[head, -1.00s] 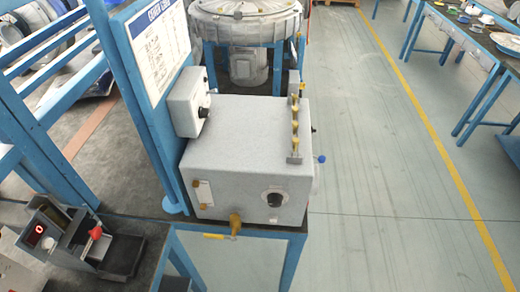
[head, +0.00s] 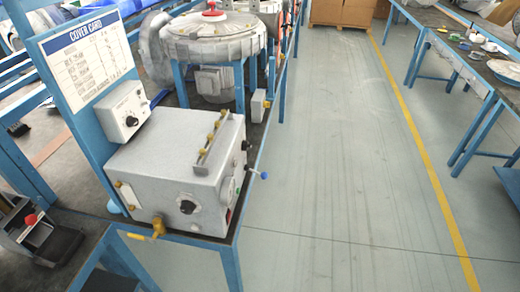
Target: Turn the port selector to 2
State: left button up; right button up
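A grey box (head: 178,165) stands on a blue-framed bench. A round black knob (head: 188,206) sits on its front face. A smaller grey box (head: 123,110) behind it at the left carries another black knob (head: 131,121). I cannot tell which knob is the port selector, and their markings are too small to read. A row of yellow fittings (head: 211,136) runs along a strip on the large box's top. Neither of my grippers is in view.
A blue-ended lever (head: 264,175) sticks out from the box's right side, and a yellow valve (head: 158,227) from its lower front. A cover card board (head: 86,55) stands at the left. A large round blower (head: 213,35) is behind. The floor (head: 340,150) at the right is clear.

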aim_at(245, 145)
jog(key=l+u, duration=0.1)
jog(key=u, duration=0.35)
jog(key=i+l+u, duration=0.1)
jog(key=u, duration=0.35)
jog(key=l+u, duration=0.2)
jog(key=u, duration=0.3)
jog(key=l+u, duration=0.25)
jog(key=l, duration=0.35)
jog(key=l+u, duration=0.2)
jog(key=l, duration=0.35)
jog(key=l+u, duration=0.25)
jog(key=l, duration=0.35)
jog(key=k+l+u, duration=0.1)
jog(key=l+u, duration=0.15)
jog(key=l, duration=0.3)
jog(key=k+l+u, duration=0.25)
jog(key=l, duration=0.3)
jog(key=i+l, duration=0.05)
jog(key=i, duration=0.05)
